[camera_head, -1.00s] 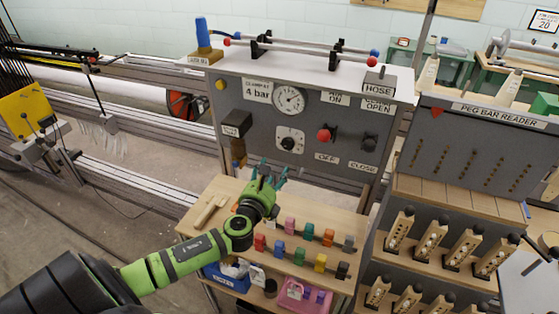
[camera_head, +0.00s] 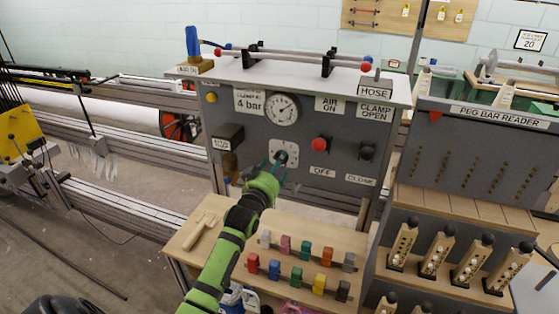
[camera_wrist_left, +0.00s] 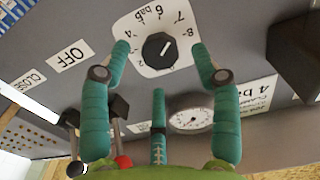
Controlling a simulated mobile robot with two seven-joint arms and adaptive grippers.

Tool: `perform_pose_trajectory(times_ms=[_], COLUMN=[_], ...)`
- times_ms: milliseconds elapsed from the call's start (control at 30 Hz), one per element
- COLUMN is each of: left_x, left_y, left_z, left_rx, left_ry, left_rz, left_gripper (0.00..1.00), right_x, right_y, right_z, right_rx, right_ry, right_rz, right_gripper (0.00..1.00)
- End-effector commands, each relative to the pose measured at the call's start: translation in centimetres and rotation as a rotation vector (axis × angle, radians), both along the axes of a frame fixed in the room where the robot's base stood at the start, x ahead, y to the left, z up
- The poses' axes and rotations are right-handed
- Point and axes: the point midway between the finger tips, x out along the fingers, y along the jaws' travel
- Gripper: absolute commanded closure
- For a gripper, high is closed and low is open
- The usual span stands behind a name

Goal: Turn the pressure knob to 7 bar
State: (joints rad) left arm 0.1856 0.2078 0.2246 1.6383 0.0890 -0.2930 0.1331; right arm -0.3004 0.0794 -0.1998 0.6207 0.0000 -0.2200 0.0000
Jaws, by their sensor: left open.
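The pressure knob (camera_head: 282,157) is a dark round knob on a white dial plate in the grey panel. In the left wrist view the black knob (camera_wrist_left: 157,48) has a white mark slanting to the upper right, towards the printed 7 and 8; its exact reading is unclear. My left gripper (camera_head: 273,170) is in front of the dial. In the wrist view its teal fingers (camera_wrist_left: 160,64) are open, spread on either side of the knob with gaps to it; the third finger is on the gauge side. The gauge (camera_head: 282,109) is above the knob, beside a "4 bar" label (camera_head: 249,102).
A red knob (camera_head: 319,144) and a dark knob (camera_head: 366,151) sit to the right on the panel. A black box (camera_head: 228,137) juts out at left. A peg rack (camera_head: 447,262) stands at right.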

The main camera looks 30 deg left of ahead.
Motion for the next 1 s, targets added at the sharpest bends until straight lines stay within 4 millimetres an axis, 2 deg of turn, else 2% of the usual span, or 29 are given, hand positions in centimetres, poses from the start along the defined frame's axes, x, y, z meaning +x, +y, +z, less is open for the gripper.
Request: perform_pose_trajectory(times_ms=[100, 233, 600, 633, 700, 767, 1000], left_x=[1.6, 2.6, 3.0, 3.0, 3.0, 3.0, 3.0], left_y=[0.4, 0.6, 0.7, 0.7, 0.7, 0.7, 0.8], left_z=[0.1, 0.0, 0.0, 0.0, 0.0, 0.0, 0.1], left_rx=[0.002, 0.004, 0.006, 0.006, 0.006, 0.006, 0.051], left_ry=[0.0, 0.002, 0.002, 0.002, 0.002, 0.002, 0.015], left_rz=[0.0, 0.0, 0.0, 0.0, 0.0, 0.0, 0.0], left_gripper=[0.37, 0.37, 0.37, 0.45, 0.73, 0.93, 0.93], right_x=[0.0, 0.0, 0.0, 0.0, 0.0, 0.0, 0.0], right_y=[0.0, 0.0, 0.0, 0.0, 0.0, 0.0, 0.0], right_z=[0.3, 0.4, 0.4, 0.4, 0.4, 0.4, 1.0], right_rx=[0.0, 0.0, 0.0, 0.0, 0.0, 0.0, 0.0], right_ry=[0.0, 0.0, 0.0, 0.0, 0.0, 0.0, 0.001], right_rz=[0.0, 0.0, 0.0, 0.0, 0.0, 0.0, 0.0], right_gripper=[1.0, 1.0, 1.0, 1.0, 1.0, 1.0, 1.0])
